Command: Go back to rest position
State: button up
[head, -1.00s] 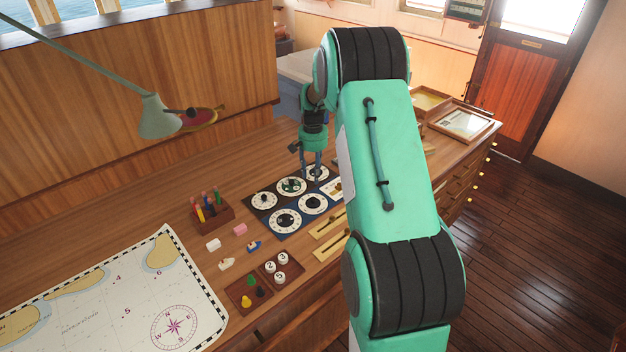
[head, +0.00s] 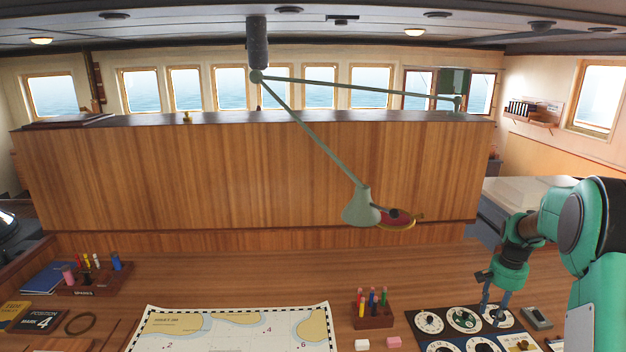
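My gripper (head: 494,308) is at the lower right of the head view and points down over the dark dial panel (head: 410,316). Its two fingers show a gap between them, and I see nothing held. The fingertips are just above or beside the white dials; I cannot tell whether they touch. My teal arm reaches in from the right edge.
A desk lamp (head: 360,206) hangs over the desk by the wooden partition (head: 250,170). A pen holder (head: 374,320), a sea chart (head: 150,335) and a grey box (head: 536,318) lie on the desk. The desk behind the chart is clear.

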jog(key=s+a+r+n+t+b, duration=0.1)
jog(key=s+a+r+n, duration=0.1)
jog(key=s+a+r, duration=0.35)
jog(key=s+a+r+n+t+b, duration=0.1)
jog(key=s+a+r, duration=0.2)
jog(key=a+r, duration=0.6)
jog(key=s+a+r+n+t+b, duration=0.15)
jog(key=s+a+r, duration=0.25)
jog(key=a, duration=0.6)
jog(key=s+a+n+t+b, duration=0.1)
jog(key=s+a+n, duration=0.1)
jog(key=s+a, duration=0.5)
jog(key=s+a+f+n+t+b, duration=0.1)
jog(key=s+a+n, duration=0.2)
jog(key=s+a, duration=0.4)
jog(key=shift+s+a+f, duration=0.25)
jog(key=shift+s+a, duration=0.05)
jog(key=shift+s, duration=3.8)
